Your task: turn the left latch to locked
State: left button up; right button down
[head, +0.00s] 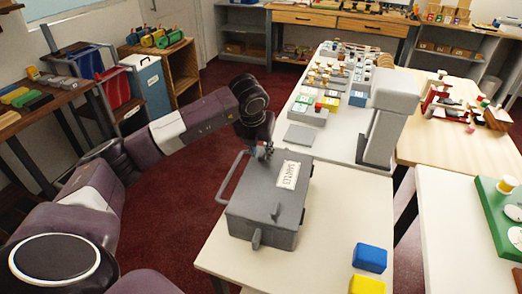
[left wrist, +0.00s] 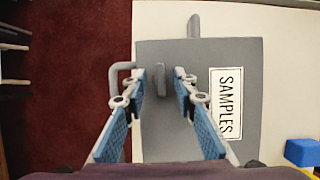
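A grey case (head: 250,206) with a white SAMPLES label (head: 291,174) lies on the pale table. A carrying handle runs along its left side. A grey latch-like lever (head: 256,239) stands upright at its near end, and a small grey tab (head: 276,211) stands on top. In the left wrist view, another grey lever (left wrist: 194,26) sticks out past the far edge. My left gripper (head: 267,152) points down over the far part of the case. In the left wrist view its blue-padded fingers are apart, with an upright grey piece (left wrist: 160,78) between them; contact is unclear. My right gripper is out of view.
A blue block (head: 370,257) and a yellow block (head: 367,285) lie at the table's near right. A grey upright stand (head: 381,125) rises beyond the case, near a flat grey plate (head: 299,134). The tabletop right of the case is clear.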

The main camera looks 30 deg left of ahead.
pick_arm(q)
jog(key=c, duration=0.7)
grip_shut()
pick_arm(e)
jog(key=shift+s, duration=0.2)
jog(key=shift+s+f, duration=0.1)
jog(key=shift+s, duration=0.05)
